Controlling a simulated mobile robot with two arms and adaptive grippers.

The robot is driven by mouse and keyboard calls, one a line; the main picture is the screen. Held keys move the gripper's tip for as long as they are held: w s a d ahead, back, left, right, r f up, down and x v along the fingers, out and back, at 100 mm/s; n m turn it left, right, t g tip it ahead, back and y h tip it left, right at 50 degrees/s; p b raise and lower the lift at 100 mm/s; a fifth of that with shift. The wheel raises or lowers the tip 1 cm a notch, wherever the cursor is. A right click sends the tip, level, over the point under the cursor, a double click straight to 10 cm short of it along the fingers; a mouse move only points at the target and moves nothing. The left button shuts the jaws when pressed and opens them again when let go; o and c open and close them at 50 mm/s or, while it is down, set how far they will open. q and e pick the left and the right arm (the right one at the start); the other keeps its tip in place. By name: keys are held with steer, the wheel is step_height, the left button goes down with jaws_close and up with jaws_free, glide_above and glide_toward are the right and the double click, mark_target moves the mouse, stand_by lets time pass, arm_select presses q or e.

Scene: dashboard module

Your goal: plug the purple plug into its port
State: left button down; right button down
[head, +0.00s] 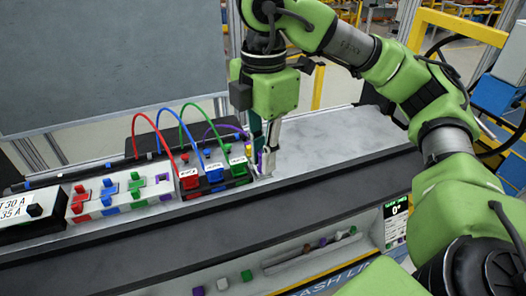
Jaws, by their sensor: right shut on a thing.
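My right gripper (264,158) points down at the right end of the row of plugged cables and is shut on the purple plug (260,157). The plug is small and mostly hidden by the fingers. A purple cable (222,126) arcs from it to the back left. I cannot tell whether the plug is in a port, as the fingers cover that spot. Red (189,178), blue (214,172) and green (238,168) plugs sit side by side to the left, each with its own cable. My left gripper is not in view.
A white panel (150,190) with several small coloured connectors lies left of the plugs, with a display box (30,213) beyond it. The grey surface (340,135) to the right is clear. A dark ledge (200,220) runs along the front, above a lower shelf with loose coloured pieces.

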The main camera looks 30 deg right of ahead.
step_height(320, 180, down, 4)
steer(key=b, duration=0.3)
steer(key=shift+w+r, duration=0.1)
steer(key=shift+r, duration=0.15)
steer(key=shift+r, duration=0.1)
